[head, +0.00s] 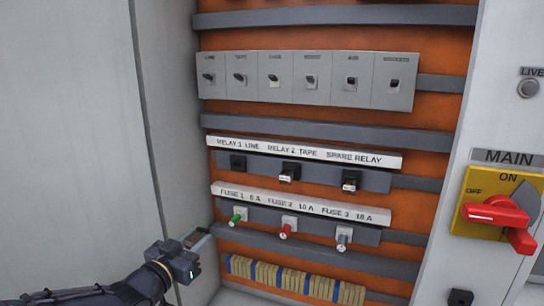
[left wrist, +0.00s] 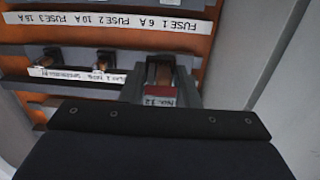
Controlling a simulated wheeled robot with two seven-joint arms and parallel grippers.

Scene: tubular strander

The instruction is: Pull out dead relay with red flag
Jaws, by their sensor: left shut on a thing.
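My left gripper (head: 198,240) is at the lower left, in front of the grey cabinet side and apart from the relay row. It is shut on a relay with a red flag (left wrist: 160,90), which shows between the fingers in the left wrist view; its white label is too small to read surely. The Relay 1 Line socket (head: 238,162) shows as a dark, empty square. The Relay 2 Tape relay (head: 289,172) and the spare relay (head: 351,180) sit in their sockets.
Below the relays are a green fuse (head: 237,217), a red fuse (head: 287,228) and a grey fuse (head: 343,238). A terminal strip (head: 295,280) lies lower. A red main switch (head: 500,212) is at right. A small dark part at the bottom right may be my right gripper.

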